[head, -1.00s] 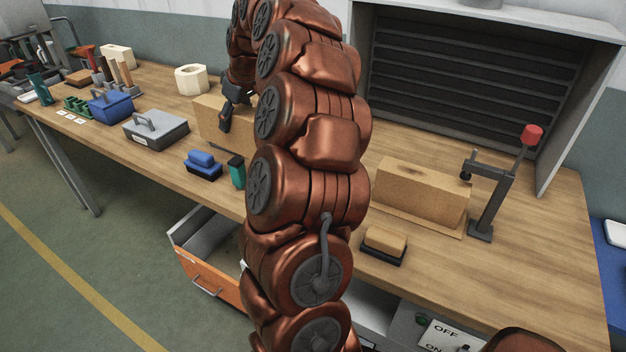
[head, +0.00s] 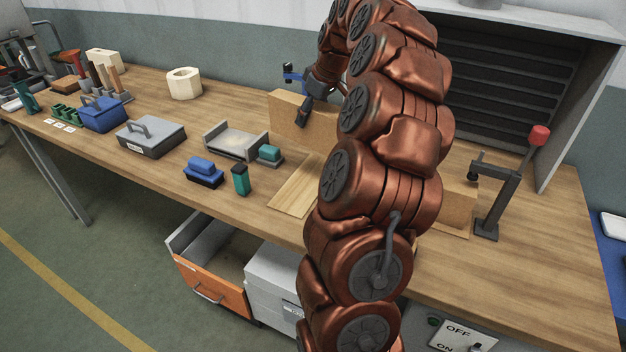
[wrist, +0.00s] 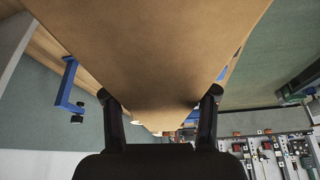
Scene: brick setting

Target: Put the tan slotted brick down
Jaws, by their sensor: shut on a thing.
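The tan brick (head: 287,117) is in the head view, left of my arm, over the middle of the bench. Its right part is hidden behind my arm, and I see no slot on its visible face. My gripper (head: 303,113) is at the brick, with a dark finger against its near face. In the wrist view the brick (wrist: 150,50) fills the upper middle, between the two fingers of my gripper (wrist: 160,105). My gripper is shut on it. I cannot tell whether its underside touches anything.
A pale wooden board (head: 296,192) lies on the bench before the brick. A grey tray (head: 236,141), teal block (head: 269,153) and green bottle (head: 240,180) stand left. A blue clamp (head: 292,73) is behind. Another tan block (head: 460,200) and a red-topped clamp (head: 497,190) are right.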

